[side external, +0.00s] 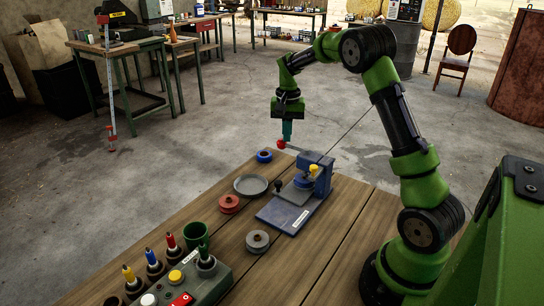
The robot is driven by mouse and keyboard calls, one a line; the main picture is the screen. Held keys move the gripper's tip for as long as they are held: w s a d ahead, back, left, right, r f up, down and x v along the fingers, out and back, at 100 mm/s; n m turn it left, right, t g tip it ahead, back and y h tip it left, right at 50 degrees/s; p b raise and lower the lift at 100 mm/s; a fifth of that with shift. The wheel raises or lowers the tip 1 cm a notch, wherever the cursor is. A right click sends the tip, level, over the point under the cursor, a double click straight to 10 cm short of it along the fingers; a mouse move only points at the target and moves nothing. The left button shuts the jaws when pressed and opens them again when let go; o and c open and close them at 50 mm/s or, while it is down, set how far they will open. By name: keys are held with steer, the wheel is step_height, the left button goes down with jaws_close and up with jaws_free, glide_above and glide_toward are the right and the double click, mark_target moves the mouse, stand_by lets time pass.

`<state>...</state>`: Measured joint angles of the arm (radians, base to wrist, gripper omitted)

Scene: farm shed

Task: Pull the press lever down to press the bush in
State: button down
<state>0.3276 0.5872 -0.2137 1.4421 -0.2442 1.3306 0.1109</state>
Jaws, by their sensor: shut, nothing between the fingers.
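The blue-grey press (318,172) stands on the wooden table, with a flat base plate (284,215) that carries a white label. Its lever ends in a red knob (281,144), which sticks out up and to the left of the press head. A blue round part and a small yellow piece (313,169) show at the press; I cannot make out the bush for sure. My gripper (286,139) points down with its teal fingers shut and empty, right at the red knob. I cannot tell whether the fingers touch it.
A grey dish (251,185), a blue ring (264,155), red discs (229,204) and a grey disc (257,241) lie left of the press. A green cup (195,235), a control box (205,278) and several coloured-tip tools stand at the front left.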

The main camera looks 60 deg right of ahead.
step_height(320, 180, up, 7)
steer(key=shift+r, duration=0.2)
stand_by(0.6)
steer(key=s+a+r+n+t+y, duration=0.1)
steer(key=s+a+r+n+t, duration=0.1)
steer(key=s+a, duration=0.7)
steer(key=s+a+r+n+t+y, duration=0.1)
steer(key=s+a+r+n+t, duration=0.2)
steer(key=s+a, duration=0.7)
steer(key=a+n+t, duration=0.2)
steer(key=a+n, duration=0.1)
steer(key=a, duration=0.3)
steer(key=shift+s+a, duration=0.2)
